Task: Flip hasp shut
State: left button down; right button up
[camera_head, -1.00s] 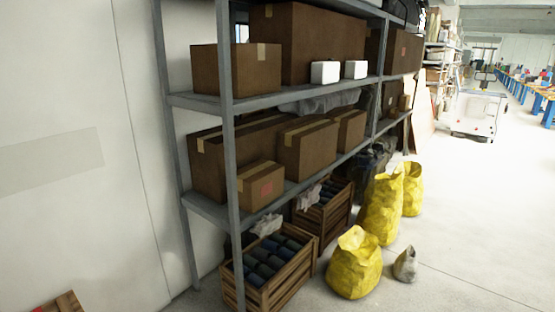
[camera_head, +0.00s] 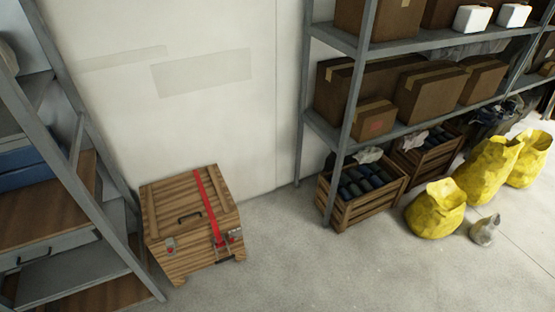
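A wooden chest (camera_head: 165,215) stands on the floor against the wall, left of the middle in the head view. Its lid looks down, with a dark handle (camera_head: 190,217) on top. A small metal hasp (camera_head: 170,246) with a bit of red sits at the left of the front face. More metal hardware (camera_head: 224,246) shows at the front right, where a red strap (camera_head: 207,205) comes down over the lid. Both are too small to tell whether they are open or shut. Neither of my grippers is in view.
A grey rack (camera_head: 90,215) stands close to the left of the chest. A metal shelf unit (camera_head: 350,120) with cardboard boxes stands to the right. Wooden crates (camera_head: 345,212) and yellow sacks (camera_head: 435,212) are on the floor there. The floor (camera_head: 330,270) before the chest is clear.

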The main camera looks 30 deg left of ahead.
aim_at(171, 252)
jog(key=u, duration=2.05)
